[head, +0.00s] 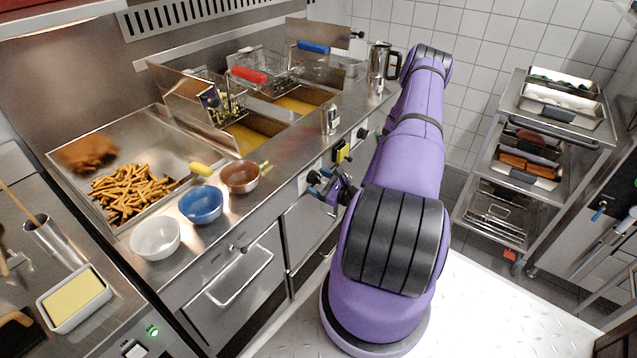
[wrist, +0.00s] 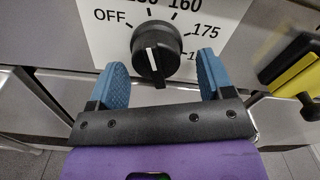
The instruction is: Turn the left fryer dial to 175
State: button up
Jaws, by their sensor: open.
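The left fryer dial (wrist: 156,50) is a round black knob with a white line, on a white scale plate (wrist: 100,40). OFF, 160 and 175 are readable on the plate; other numbers are partly cut off or hidden. The white line stands nearly upright, tilted slightly; I cannot tell which end is the pointer. My gripper (wrist: 162,62) is open, its blue fingers on either side of the dial's lower part, with visible gaps to the knob. In the head view, my gripper (head: 330,190) is at the fryer front, partly hidden by my arm.
A yellow and black part (wrist: 293,72) sticks out right of the dial; it also shows in the head view (head: 342,152). Another black dial (head: 362,133) is farther along. Bowls, including a blue one (head: 201,206), stand on the counter. A tray trolley (head: 545,130) stands at right.

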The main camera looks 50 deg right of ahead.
jog(key=shift+w, duration=0.15)
jog(key=shift+c, duration=0.5)
jog(key=c, duration=0.8)
